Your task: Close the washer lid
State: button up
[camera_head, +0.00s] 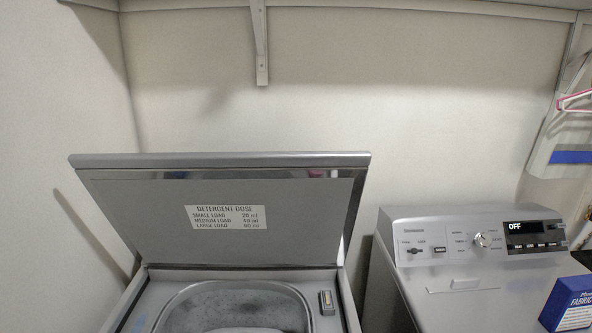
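The washer lid (220,238) stands raised at the back of the topload washer, with its inner face and a detergent dose label (225,217) toward me. The washer's top rim (333,280) shows at the bottom of the view, around the open tub (236,304). Something pale lies low in the tub, cut off by the frame's lower edge. My gripper is not in view.
A second grey machine (465,283) with a knob and a display reading OFF stands to the right. A blue box (570,302) sits on it. Walls close in at the left and back; a shelf bracket (260,45) is above the lid.

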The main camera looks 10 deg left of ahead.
aim_at(258, 209)
jog(key=u, duration=1.5)
